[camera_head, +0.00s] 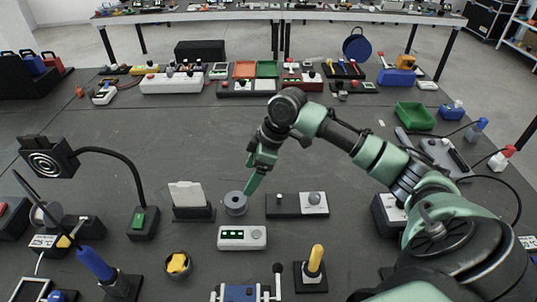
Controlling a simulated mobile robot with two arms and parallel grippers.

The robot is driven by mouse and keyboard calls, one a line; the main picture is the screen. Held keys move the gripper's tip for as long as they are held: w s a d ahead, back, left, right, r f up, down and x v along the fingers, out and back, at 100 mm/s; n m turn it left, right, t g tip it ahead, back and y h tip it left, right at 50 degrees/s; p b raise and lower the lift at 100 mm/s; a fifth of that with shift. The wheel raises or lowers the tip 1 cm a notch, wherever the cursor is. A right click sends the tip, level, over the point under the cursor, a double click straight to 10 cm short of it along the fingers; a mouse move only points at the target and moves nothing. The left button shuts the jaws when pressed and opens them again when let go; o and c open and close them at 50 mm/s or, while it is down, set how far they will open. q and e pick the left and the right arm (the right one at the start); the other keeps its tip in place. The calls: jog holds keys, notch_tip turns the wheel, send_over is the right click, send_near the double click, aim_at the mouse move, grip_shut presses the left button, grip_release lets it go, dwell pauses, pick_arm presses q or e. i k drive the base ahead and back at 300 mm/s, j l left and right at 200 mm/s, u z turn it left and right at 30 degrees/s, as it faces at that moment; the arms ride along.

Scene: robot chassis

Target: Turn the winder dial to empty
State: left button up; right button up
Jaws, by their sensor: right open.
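A short grey round cylinder with a dark centre (235,204), which looks like a dial or spool, stands on the dark table. I cannot tell for sure that it is the winder dial, and no empty marking is readable. My right gripper (253,184) points down just behind and to the right of this cylinder. Its green fingers are open, with nothing seen between them. Whether a finger touches the cylinder is unclear. A dark plate with a round grey knob (315,199) lies to the right. My left gripper is not in view.
A white box with a green display (242,237) sits in front of the cylinder. A black stand with a white card (188,197) is on its left. A yellow-handled joystick (315,262) stands at the front. The table's middle (180,130) is clear.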

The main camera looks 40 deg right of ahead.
aim_at(314, 197)
jog(key=z, duration=1.4)
